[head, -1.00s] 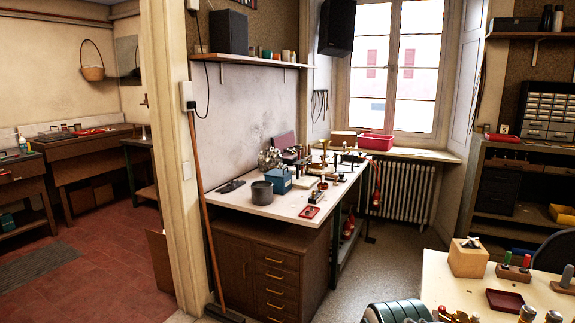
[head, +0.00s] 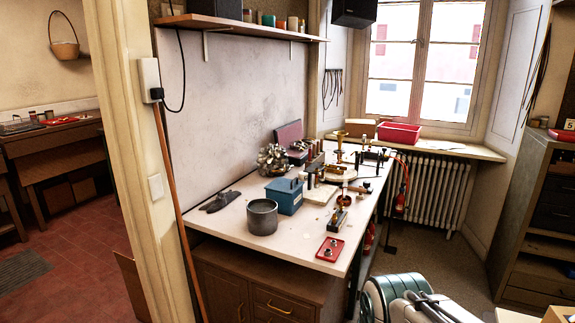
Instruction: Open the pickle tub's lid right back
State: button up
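A blue box-shaped tub (head: 284,198), which I take to be the pickle tub, stands on the white-topped workbench (head: 224,219) in the head view. Its top looks closed, with a small raised part like a handle on it; the hinge side is too small to make out. A grey round pot (head: 262,218) stands close in front of it, to its left, and looks open at the top. My gripper is not in view; only part of my arm shows at the bottom right, apart from the bench.
A red tray with small parts (head: 330,249) lies near the bench's front edge. Dark pliers-like tools (head: 219,201) lie at the left. Several brass parts and bottles crowd the bench behind and right of the tub. A shelf (head: 240,29) hangs above. Floor shows right of the bench.

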aim_at(282, 184)
jog(key=i, duration=1.8)
jog(key=u, duration=0.1)
